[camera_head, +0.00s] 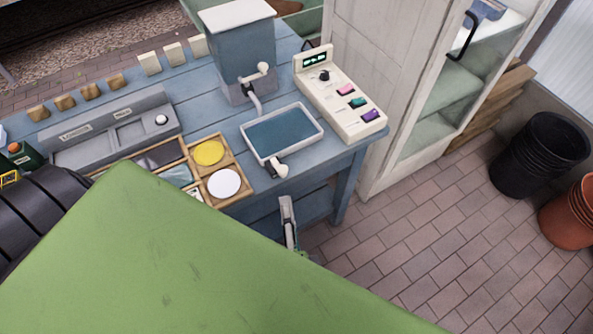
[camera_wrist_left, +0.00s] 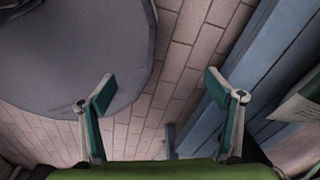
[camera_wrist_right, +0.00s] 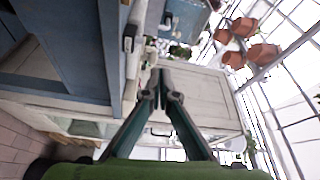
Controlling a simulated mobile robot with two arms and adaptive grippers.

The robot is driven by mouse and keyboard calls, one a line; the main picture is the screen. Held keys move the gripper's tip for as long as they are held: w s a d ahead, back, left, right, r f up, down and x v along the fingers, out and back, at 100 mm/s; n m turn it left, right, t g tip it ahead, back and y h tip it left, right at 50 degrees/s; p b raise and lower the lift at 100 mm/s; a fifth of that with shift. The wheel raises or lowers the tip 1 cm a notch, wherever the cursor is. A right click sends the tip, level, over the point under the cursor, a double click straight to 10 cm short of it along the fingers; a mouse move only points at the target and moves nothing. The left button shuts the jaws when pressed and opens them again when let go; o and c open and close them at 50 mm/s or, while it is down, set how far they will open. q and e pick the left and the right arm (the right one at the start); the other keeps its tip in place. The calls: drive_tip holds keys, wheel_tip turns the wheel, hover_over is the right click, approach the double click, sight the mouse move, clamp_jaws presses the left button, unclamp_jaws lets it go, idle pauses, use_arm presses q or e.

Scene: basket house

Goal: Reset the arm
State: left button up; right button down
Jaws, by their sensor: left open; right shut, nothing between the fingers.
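My right gripper (camera_head: 288,222) shows in the head view just off the front edge of the blue table, partly hidden behind the large green part in the foreground. In the right wrist view its fingertips (camera_wrist_right: 160,88) meet, with nothing between them. My left gripper (camera_wrist_left: 160,88) shows in the left wrist view with its two fingers wide apart and empty, above the tiled floor. It is not visible in the head view.
The blue table (camera_head: 232,128) carries a machine with a screen tray (camera_head: 282,134), a button panel (camera_head: 340,98) and a wooden compartment box (camera_head: 228,163). A cabinet (camera_head: 372,80) stands behind. Black (camera_head: 540,150) and terracotta pots (camera_head: 572,215) stand right. Tiled floor is clear between.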

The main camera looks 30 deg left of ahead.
use_arm(q)
drive_tip(key=shift+d+f, duration=0.1)
drive_tip(key=shift+d, duration=0.95)
use_arm(e)
drive_tip(key=shift+s+d, duration=0.1)
drive_tip(key=shift+s, duration=0.2)
drive_tip(key=s+d+f+n+g+h, duration=0.2)
drive_tip(key=d+f, duration=0.3)
drive_tip(key=f, duration=0.5)
drive_tip(key=s+d+f+n+g+h, duration=0.15)
drive_tip(key=d+f, duration=0.35)
drive_tip(key=f, duration=0.6)
drive_tip(key=s+d+f+n+g+h, duration=0.1)
drive_tip(key=d+f+n+g+h, duration=0.15)
drive_tip(key=d+f, duration=0.55)
use_arm(q)
drive_tip(key=shift+a, duration=0.4)
use_arm(e)
drive_tip(key=s+d+f+n+g+h, duration=0.2)
drive_tip(key=s+d+f+g, duration=0.1)
drive_tip(key=s+d+f, duration=0.6)
drive_tip(key=s+d+f+n+g+h, duration=0.3)
drive_tip(key=s+d+f, duration=0.7)
drive_tip(key=d, duration=0.4)
drive_tip(key=shift+s+d+g, duration=0.35)
drive_tip(key=shift+g, duration=0.45)
drive_tip(key=shift+f, duration=0.1)
